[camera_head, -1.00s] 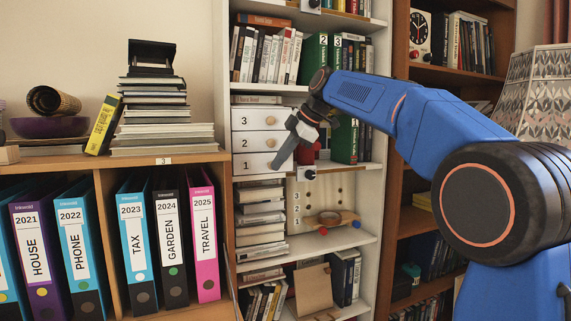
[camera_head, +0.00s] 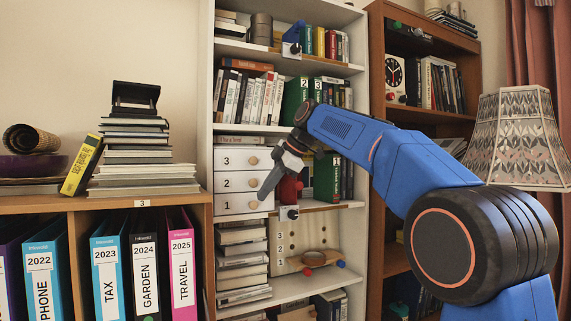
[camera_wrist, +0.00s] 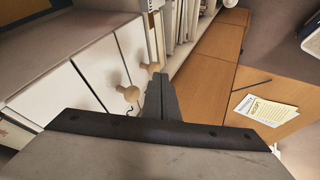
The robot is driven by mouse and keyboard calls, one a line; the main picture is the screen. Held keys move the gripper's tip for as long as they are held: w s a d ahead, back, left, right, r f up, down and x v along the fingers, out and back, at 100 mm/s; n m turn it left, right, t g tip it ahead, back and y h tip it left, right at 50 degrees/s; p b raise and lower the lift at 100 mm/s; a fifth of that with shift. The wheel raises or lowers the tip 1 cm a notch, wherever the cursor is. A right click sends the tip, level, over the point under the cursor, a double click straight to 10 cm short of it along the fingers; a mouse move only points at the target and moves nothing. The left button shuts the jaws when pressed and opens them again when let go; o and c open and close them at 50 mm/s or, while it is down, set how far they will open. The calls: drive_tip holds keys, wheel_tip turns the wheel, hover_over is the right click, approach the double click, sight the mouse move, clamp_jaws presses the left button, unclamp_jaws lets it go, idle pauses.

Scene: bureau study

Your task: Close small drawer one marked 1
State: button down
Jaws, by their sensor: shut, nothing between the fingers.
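A white unit of three small drawers stands in the white bookcase, marked 3, 2 and 1 from top to bottom. Drawer one (camera_head: 228,204) is the lowest. Its front looks nearly in line with the two above; a small gap would be hard to see. Its round wooden knob (camera_head: 253,205) shows just below my fingertips. My gripper (camera_head: 263,195) is shut and empty, pointing down and left in front of drawer one's right part. Contact cannot be told. In the wrist view my gripper (camera_wrist: 162,92) is beside two wooden knobs on white drawer fronts (camera_wrist: 98,70).
A red object (camera_head: 288,189) and a green book (camera_head: 327,178) stand right of the drawers, close to my gripper. A binder shelf (camera_head: 60,204) stands left, a lamp (camera_head: 518,135) right.

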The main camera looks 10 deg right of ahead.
drive_tip(key=v, duration=1.4)
drive_tip(key=shift+s+d, duration=0.2)
drive_tip(key=s+d+f+m+h, duration=0.2)
drive_tip(key=s+d+f+m, duration=0.2)
drive_tip(key=s+f, duration=0.9)
drive_tip(key=s+d+f+m+h, duration=0.2)
drive_tip(key=s+f+m, duration=0.7)
drive_tip(key=f, duration=1.1)
drive_tip(key=s+d+f+m+h, duration=0.2)
drive_tip(key=s+d+f+m, duration=0.4)
drive_tip(key=s+f, duration=1.1)
drive_tip(key=shift+d+m, duration=0.2)
drive_tip(key=shift+m, duration=0.3)
drive_tip(key=shift+s+f, duration=0.1)
